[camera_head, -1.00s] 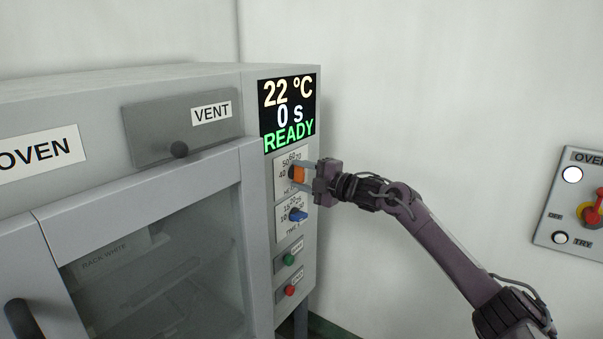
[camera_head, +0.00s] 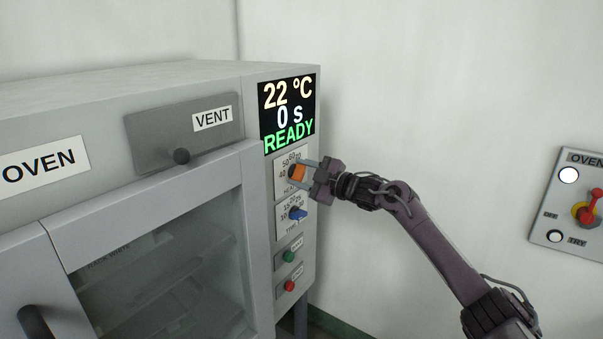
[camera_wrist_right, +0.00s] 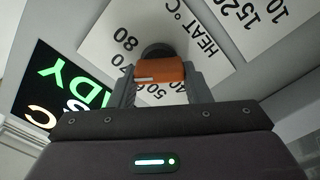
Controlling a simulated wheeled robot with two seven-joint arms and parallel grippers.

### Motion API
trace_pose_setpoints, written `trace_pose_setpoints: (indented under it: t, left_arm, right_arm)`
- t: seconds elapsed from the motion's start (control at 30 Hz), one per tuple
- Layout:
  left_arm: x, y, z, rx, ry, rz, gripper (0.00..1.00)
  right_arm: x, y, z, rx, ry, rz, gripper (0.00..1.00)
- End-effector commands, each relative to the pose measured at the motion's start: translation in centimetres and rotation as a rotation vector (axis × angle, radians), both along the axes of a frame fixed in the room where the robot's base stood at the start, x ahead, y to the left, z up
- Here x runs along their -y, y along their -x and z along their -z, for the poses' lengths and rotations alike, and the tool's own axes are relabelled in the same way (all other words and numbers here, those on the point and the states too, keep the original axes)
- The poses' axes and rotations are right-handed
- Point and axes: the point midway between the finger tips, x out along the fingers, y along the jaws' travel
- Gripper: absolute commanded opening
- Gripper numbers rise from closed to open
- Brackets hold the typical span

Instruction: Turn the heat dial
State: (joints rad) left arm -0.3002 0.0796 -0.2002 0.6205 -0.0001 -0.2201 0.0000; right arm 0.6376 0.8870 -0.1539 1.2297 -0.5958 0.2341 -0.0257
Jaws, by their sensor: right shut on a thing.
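The heat dial (camera_head: 297,173) is an orange knob on a white scale plate on the oven's front panel. My right gripper (camera_head: 306,173) is shut on it from the right, with a finger on each side. In the right wrist view the orange dial (camera_wrist_right: 160,72) sits between the two fingertips, in front of the plate marked HEAT °C (camera_wrist_right: 205,45). The oven display (camera_head: 288,112) reads 22 °C, 0 s, READY. The dial's pointer and exact setting are hard to read. My left gripper is not in view.
Below the heat dial are a blue time dial (camera_head: 298,214), a green button (camera_head: 289,256) and a red button (camera_head: 289,286). A wall panel with a red-yellow switch (camera_head: 588,212) is at far right. The wall between is clear.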

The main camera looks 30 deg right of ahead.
Motion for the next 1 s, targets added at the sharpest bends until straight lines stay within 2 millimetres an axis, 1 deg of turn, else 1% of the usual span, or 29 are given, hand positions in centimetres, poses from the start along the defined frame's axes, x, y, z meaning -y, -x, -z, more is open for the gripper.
trace_pose_setpoints:
  t: [0.37,0.4,0.53,0.83,0.93,1.0]
  left_arm:
    - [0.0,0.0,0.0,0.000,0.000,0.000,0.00]
    - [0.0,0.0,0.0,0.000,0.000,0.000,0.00]
    - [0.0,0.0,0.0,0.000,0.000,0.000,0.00]
    - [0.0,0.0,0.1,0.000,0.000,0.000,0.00]
    - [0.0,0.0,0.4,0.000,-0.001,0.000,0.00]
    - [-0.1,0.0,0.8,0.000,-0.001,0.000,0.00]
  right_arm:
    - [0.0,0.0,0.2,-0.004,-0.001,0.001,0.21]
    - [0.0,0.0,0.2,-0.004,-0.001,0.001,0.49]
    - [0.0,0.0,0.1,-0.003,-0.002,0.001,0.65]
    - [0.1,0.1,0.1,-0.002,-0.001,0.000,0.65]
    - [0.4,0.7,0.3,-0.002,0.000,0.001,0.65]
    - [0.7,1.5,0.5,-0.004,0.002,0.002,0.65]
